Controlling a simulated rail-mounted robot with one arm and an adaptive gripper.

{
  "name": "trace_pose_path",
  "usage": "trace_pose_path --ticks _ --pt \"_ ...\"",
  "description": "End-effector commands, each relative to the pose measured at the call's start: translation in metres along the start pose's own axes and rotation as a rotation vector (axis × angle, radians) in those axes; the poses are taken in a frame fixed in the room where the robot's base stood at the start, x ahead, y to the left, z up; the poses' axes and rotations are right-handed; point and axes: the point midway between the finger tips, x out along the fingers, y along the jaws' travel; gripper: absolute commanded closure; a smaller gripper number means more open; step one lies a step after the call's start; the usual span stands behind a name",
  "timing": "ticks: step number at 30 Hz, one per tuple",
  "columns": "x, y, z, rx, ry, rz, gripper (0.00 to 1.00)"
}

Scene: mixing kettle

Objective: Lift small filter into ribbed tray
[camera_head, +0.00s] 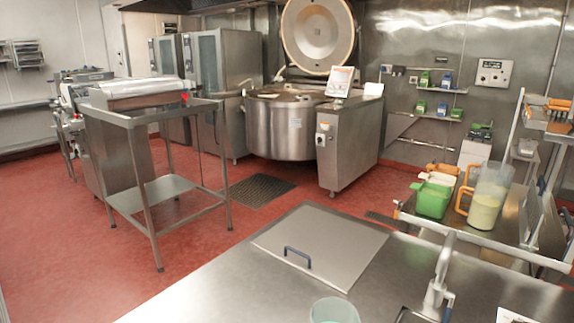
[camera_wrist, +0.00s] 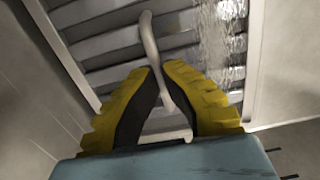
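In the wrist view my gripper (camera_wrist: 161,70) has yellow ribbed fingers with dark pads, its tips drawn close together. A pale curved handle (camera_wrist: 150,38) runs between the fingertips and appears pinched by them. Behind it is a grey slatted panel (camera_wrist: 95,47), which looks like the small filter, inside a pale frame (camera_wrist: 62,42). Whether the handle is fixed to the panel is hard to tell, as my fingers cover part of it. My gripper does not show in the head view, and I cannot identify a ribbed tray there.
A steel counter (camera_head: 215,290) with a blue-handled lid (camera_head: 325,245) fills the front. A steel stand (camera_head: 165,190) is at left, a large open kettle (camera_head: 285,130) behind. A green container (camera_head: 432,200) and jug (camera_head: 487,200) stand at right. Red floor (camera_head: 80,250) is clear at left.

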Motion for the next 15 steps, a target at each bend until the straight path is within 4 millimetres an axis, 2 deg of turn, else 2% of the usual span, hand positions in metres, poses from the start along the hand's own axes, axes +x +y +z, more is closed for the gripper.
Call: trace_pose_path --ticks 10,12,15 --pt "-0.0039 -0.0004 0.0003 0.000 0.000 -0.001 1.00" --pt "-0.0039 -0.0003 0.0003 0.000 0.000 -0.001 0.80" --pt "-0.0041 -0.0002 0.0003 0.000 -0.001 0.000 0.79"
